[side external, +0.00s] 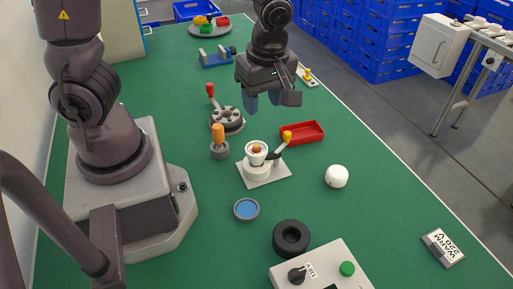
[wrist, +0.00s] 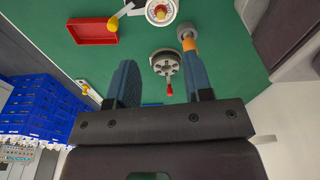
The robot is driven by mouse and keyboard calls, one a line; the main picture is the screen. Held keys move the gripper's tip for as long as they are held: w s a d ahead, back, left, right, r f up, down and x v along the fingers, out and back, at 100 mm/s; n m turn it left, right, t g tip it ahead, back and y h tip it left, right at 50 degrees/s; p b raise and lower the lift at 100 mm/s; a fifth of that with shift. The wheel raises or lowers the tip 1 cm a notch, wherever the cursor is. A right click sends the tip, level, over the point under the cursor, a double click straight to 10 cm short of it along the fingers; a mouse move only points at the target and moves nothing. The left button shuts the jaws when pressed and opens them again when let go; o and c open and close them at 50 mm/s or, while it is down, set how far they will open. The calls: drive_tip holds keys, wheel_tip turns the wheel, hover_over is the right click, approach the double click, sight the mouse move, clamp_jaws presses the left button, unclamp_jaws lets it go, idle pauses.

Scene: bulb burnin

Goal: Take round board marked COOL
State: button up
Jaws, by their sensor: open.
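No round board with a readable COOL mark shows in either view. A rectangular board marked WARM 220 V (side external: 443,247) lies at the lower right of the table in the side view. A small round dish or disc with a blue face (side external: 246,209) lies near the table's middle, with no lettering I can make out. My gripper (side external: 263,101) is open and empty above the far part of the table, pointing down. In the wrist view my gripper (wrist: 158,72) shows two spread blue-grey fingers with nothing between their tips.
Below my gripper are a slotted grey wheel (side external: 228,120), an orange-handled tool (side external: 219,142), a red tray (side external: 302,133) and a lamp socket with lever (side external: 257,163). A white dome (side external: 336,176), black ring (side external: 291,238) and control box (side external: 320,268) stand nearer. The right-hand green table is mostly clear.

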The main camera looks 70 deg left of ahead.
sight(256, 146)
drive_tip(key=shift+n, duration=0.3)
drive_tip(key=f, duration=0.4)
drive_tip(key=a+f, duration=0.1)
drive_tip(key=f, duration=0.8)
drive_tip(key=shift+s+a, duration=0.2)
drive_tip(key=shift+a, duration=0.2)
clamp_jaws()
drive_tip(key=shift+s+d, duration=0.1)
drive_tip(key=shift+s, duration=0.1)
idle(0.4)
